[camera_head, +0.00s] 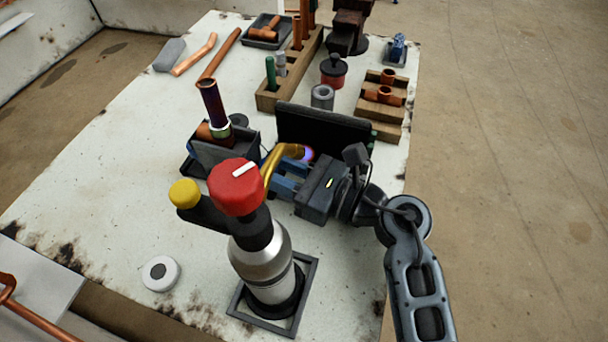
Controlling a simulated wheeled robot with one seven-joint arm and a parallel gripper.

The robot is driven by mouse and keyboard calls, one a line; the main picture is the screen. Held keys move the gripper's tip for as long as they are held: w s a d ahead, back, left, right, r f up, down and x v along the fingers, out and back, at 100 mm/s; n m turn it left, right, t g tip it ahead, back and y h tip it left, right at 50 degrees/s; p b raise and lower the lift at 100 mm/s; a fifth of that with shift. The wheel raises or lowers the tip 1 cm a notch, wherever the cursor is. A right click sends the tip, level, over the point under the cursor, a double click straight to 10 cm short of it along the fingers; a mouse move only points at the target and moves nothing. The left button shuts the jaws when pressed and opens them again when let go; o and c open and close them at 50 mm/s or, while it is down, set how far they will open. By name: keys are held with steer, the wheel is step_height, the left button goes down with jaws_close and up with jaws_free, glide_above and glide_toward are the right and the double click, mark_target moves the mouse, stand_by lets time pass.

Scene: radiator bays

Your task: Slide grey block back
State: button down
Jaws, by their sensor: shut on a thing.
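A dark grey block (232,152) sits in a low dark tray-like fixture near the table's middle, with a copper pipe piece beside it and a dark tube standing at it. My gripper (276,180) comes in from the right, its blue fingers low and pointing left at the block's right side. The fingers are shut; the torch hides their tips, so the contact with the block does not show clearly. A lighter grey block (169,55) lies flat at the table's back left, well away from my gripper.
A silver torch (262,262) with a red knob and brass nozzle stands in a square frame in front; its tip glows. A black panel (325,130) stands just behind my gripper. Wooden racks (380,105) stand at the back right. The table's left front is mostly clear.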

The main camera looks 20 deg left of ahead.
steer(key=shift+a, duration=0.35)
steer(key=shift+r, duration=0.1)
steer(key=c, duration=0.8)
jaws_free()
steer(key=shift+a, duration=0.15)
steer(key=shift+s+d+b, duration=0.15)
steer(key=shift+s+d, duration=0.1)
steer(key=shift+d, duration=1.05)
steer(key=shift+s+d+b, duration=0.1)
steer(key=shift+s+d, duration=0.15)
steer(key=shift+d, duration=1.05)
steer(key=shift+s+d+b, duration=0.15)
steer(key=shift+s+d, duration=0.1)
steer(key=shift+d, duration=1.05)
